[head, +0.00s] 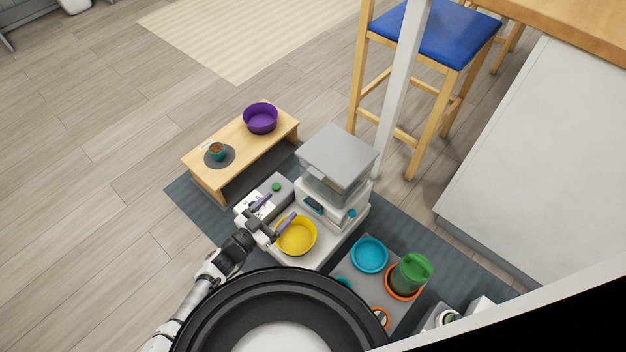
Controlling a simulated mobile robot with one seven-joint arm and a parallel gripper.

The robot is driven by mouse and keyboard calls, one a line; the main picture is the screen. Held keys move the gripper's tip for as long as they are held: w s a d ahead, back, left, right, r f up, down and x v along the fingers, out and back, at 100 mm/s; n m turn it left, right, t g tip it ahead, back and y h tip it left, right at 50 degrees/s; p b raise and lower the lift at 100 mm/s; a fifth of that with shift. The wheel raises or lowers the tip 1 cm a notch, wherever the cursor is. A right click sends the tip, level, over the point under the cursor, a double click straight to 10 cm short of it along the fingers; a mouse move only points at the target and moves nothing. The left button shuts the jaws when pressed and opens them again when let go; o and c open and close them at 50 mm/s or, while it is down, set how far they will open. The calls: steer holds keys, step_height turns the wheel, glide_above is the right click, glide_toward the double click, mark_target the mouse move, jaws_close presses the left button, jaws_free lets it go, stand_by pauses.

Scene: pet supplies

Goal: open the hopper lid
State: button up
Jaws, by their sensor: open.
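The hopper (332,187) is a clear-walled bin on a white feeder body (338,214), right of the picture's middle. Its grey lid (338,155) lies flat over the top and looks closed, with a small tab on its front left edge. My gripper (274,214) is open and empty, with two purple fingers spread apart. It is left of and in front of the hopper, above the feeder's base near the yellow bowl (297,237), apart from the lid. The bowl stands on the feeder's base.
A low wooden bench (240,147) holds a purple bowl (260,119) and a small cup. A grey tray (350,270) with a blue bowl (370,254) and a green container (411,272) is at lower right. A white post (401,90) and stool (440,35) stand behind the hopper.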

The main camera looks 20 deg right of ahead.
steer(key=x, duration=1.3)
steer(key=shift+w+d, duration=0.25)
steer(key=shift+d, duration=0.1)
steer(key=shift+f, duration=0.1)
steer(key=c, duration=1.4)
